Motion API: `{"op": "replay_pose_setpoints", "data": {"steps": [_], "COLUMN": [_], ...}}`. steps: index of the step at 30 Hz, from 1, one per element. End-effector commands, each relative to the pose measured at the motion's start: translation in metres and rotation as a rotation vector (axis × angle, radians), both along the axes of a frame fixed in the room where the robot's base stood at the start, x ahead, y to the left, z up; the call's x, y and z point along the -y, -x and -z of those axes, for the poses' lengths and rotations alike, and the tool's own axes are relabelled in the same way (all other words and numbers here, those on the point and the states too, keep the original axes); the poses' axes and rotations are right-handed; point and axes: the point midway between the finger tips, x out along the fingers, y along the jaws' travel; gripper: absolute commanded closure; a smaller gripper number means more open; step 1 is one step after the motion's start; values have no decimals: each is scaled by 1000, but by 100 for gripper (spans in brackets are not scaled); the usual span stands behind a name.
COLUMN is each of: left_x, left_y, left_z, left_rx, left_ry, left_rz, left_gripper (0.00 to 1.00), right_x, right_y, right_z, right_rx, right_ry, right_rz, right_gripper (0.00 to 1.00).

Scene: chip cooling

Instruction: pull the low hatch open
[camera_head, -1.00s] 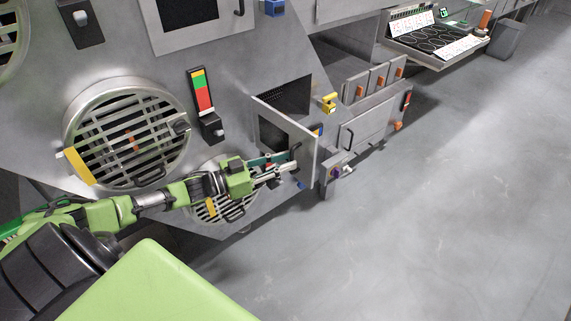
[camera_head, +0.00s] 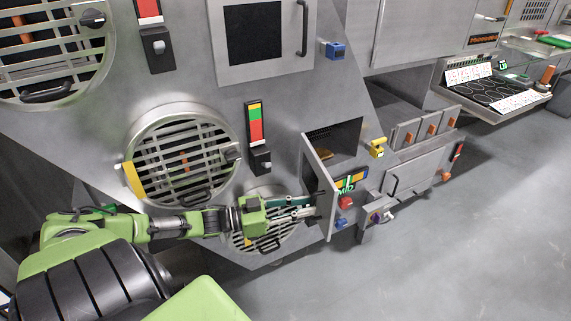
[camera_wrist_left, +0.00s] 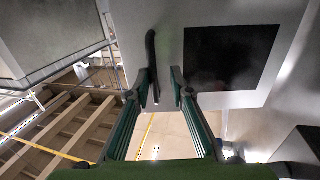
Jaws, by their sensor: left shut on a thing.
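The low hatch (camera_head: 319,184) is a grey door with a dark window. It stands swung out from its opening (camera_head: 340,142), seen nearly edge-on in the head view. My left gripper (camera_head: 312,207) is at the outer face of this door. In the left wrist view, the door (camera_wrist_left: 205,20) fills the upper right, and its black bar handle (camera_wrist_left: 152,58) lies between the fingertips of my left gripper (camera_wrist_left: 160,84). The gripper is shut on the handle. The handle is hard to make out in the head view. My right gripper is not in view.
Round barred grilles (camera_head: 182,158) lie left of the hatch. A MID label (camera_head: 347,188) and a red knob (camera_head: 345,202) show right of the door. A yellow part (camera_head: 377,147) sticks out beyond it. The floor (camera_head: 450,250) at the right is clear.

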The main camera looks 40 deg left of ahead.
Motion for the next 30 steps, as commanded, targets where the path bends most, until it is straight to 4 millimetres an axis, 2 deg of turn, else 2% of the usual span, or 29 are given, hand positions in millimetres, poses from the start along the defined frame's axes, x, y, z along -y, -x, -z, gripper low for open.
{"op": "replay_pose_setpoints", "data": {"steps": [3, 10, 23, 24, 26, 30], "left_x": [-14, -26, -29, -29, -28, -21], "left_y": [15, 37, 45, 45, 46, 48], "left_z": [0, 0, -1, -1, -1, 1], "left_rx": [-3, -1, 2, 2, 2, 3], "left_ry": [-4, -3, 0, 0, 0, 2], "left_rz": [-8, -4, -1, -1, -1, 2], "left_gripper": [86, 86, 86, 88, 100, 100], "right_x": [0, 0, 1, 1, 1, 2], "right_y": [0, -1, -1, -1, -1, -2], "right_z": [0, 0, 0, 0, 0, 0], "right_rx": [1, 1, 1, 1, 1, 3], "right_ry": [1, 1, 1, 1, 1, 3], "right_rz": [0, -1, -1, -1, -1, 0], "right_gripper": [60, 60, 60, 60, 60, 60]}}
